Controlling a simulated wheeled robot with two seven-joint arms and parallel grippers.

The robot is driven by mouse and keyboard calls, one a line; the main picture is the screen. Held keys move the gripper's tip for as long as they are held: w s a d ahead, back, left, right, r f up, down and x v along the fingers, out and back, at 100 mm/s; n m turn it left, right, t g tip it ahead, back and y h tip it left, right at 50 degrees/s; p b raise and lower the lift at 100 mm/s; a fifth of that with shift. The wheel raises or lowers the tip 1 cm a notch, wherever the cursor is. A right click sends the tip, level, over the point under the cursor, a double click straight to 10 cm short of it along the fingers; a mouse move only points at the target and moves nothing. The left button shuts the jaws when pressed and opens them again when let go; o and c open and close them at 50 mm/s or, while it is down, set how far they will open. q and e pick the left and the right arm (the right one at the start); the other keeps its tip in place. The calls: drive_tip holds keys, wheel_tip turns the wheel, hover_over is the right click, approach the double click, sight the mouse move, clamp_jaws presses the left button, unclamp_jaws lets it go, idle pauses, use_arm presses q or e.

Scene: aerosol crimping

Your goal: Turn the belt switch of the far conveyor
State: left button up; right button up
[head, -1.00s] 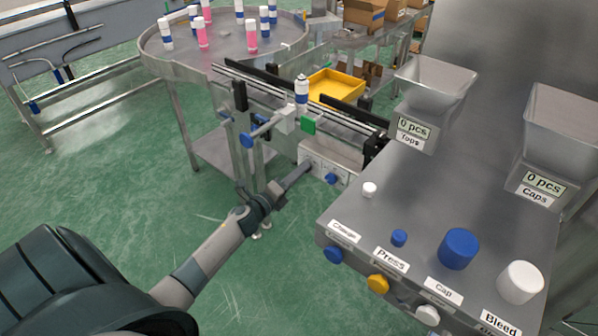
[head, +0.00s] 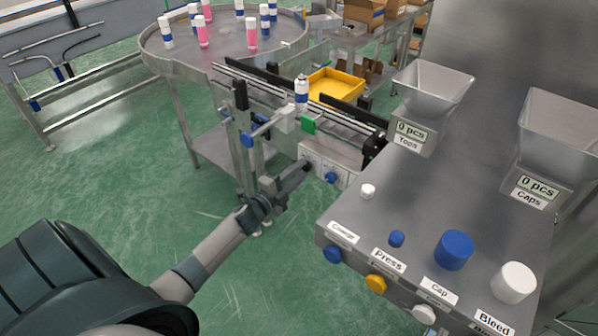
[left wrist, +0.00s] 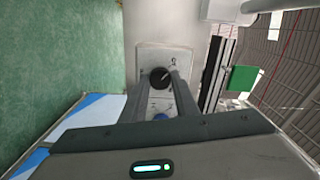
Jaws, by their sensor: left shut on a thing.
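The conveyor's grey switch box (head: 343,178) sits below the belt at the near end of the far conveyor (head: 300,92). It carries a blue knob (head: 330,178) and a black rotary switch (left wrist: 160,77). My left gripper (head: 305,166) reaches the box left of the blue knob. In the left wrist view its fingertips (left wrist: 165,79) are shut on the black switch, which has a small mark beside it. The blue knob (left wrist: 160,117) shows between the fingers there. In the head view my gripper hides the black switch. My right gripper is in neither view.
A white-and-blue can (head: 301,92) stands at the conveyor beside a green block (head: 308,124). A yellow tray (head: 337,84) lies behind. A round table (head: 225,45) holds several bottles. The crimping bench (head: 400,215) with knobs and hoppers fills the right.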

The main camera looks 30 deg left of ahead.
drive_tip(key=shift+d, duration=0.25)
use_arm(q)
drive_tip(key=o, duration=1.1)
drive_tip(key=shift+c, duration=0.2)
drive_tip(key=shift+s, duration=0.1)
drive_tip(key=shift+s+a+f, duration=0.1)
drive_tip(key=shift+s, duration=0.75)
drive_tip(key=s+a+b, duration=0.1)
drive_tip(key=s+b, duration=0.3)
drive_tip(key=s, duration=1.1)
drive_tip(key=shift+s, duration=0.25)
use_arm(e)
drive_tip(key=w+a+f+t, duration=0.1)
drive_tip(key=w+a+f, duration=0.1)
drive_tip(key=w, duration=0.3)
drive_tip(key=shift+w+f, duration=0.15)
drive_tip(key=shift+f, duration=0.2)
use_arm(q)
drive_tip(key=shift+a, duration=0.1)
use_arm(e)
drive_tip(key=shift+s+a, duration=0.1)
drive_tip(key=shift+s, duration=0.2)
